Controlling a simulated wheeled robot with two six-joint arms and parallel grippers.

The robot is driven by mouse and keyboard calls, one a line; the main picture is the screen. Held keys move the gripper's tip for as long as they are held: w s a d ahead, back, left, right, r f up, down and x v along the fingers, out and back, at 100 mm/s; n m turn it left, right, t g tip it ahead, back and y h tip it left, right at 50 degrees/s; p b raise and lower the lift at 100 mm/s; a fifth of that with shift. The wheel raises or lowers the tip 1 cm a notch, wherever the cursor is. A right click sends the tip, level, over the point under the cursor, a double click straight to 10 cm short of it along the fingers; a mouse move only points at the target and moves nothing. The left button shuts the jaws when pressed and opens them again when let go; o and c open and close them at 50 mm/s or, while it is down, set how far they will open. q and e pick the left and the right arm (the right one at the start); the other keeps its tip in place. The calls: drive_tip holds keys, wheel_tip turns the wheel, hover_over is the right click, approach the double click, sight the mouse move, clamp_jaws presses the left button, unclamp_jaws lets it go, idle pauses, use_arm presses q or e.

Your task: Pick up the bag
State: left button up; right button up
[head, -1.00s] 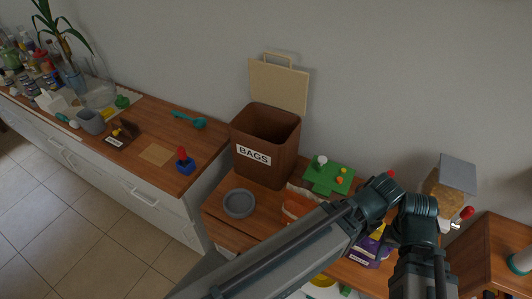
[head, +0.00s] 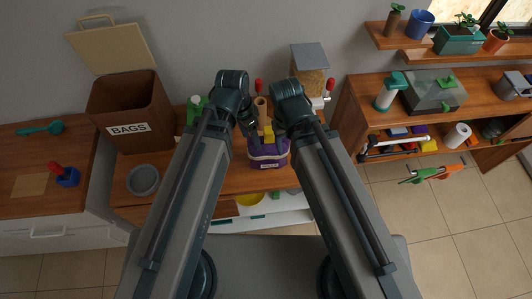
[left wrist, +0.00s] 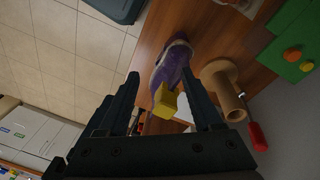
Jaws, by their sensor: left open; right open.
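A purple bag (head: 269,154) with a pale band and a yellow block-like thing (head: 268,133) at its top stands on the wooden counter, between my two forearms. My left gripper (head: 252,130) is open close to the bag's upper left. My right gripper (head: 282,130), partly hidden by its own arm, is open near the bag's upper right. In the left wrist view the purple bag (left wrist: 175,62) and the yellow block (left wrist: 165,101) lie ahead, between the open fingers of my left gripper (left wrist: 165,90). I cannot tell whether either gripper touches the bag.
A brown bin labelled BAGS (head: 130,108) with a raised lid and a grey bowl (head: 143,180) are at left. A tan tube (left wrist: 226,87) is close to the bag. A grey-topped dispenser (head: 309,70) stands behind. A shelf unit (head: 440,110) is at right.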

sight(269, 141)
use_arm(q)
drive_tip(key=shift+w+a+r+m+t+h+p, duration=0.2)
drive_tip(key=shift+w+r+m+h+p, duration=0.3)
drive_tip(key=shift+w+r+m+h, duration=0.75)
drive_tip(key=shift+w+a+r+m+t+h+p, duration=0.2)
drive_tip(key=shift+w+r+m+p, duration=0.5)
drive_tip(key=shift+m, duration=1.25)
drive_tip(key=b+x, duration=0.8)
drive_tip(key=shift+s+d, duration=0.1)
drive_tip(key=shift+d+f, duration=0.15)
drive_tip(key=shift+d, duration=0.05)
drive_tip(key=shift+b, duration=0.3)
drive_tip(key=b+x, duration=0.4)
drive_tip(key=x, duration=0.1)
drive_tip(key=shift+d, duration=0.35)
drive_tip(key=shift+f+b, duration=0.2)
drive_tip(key=shift+b, duration=0.2)
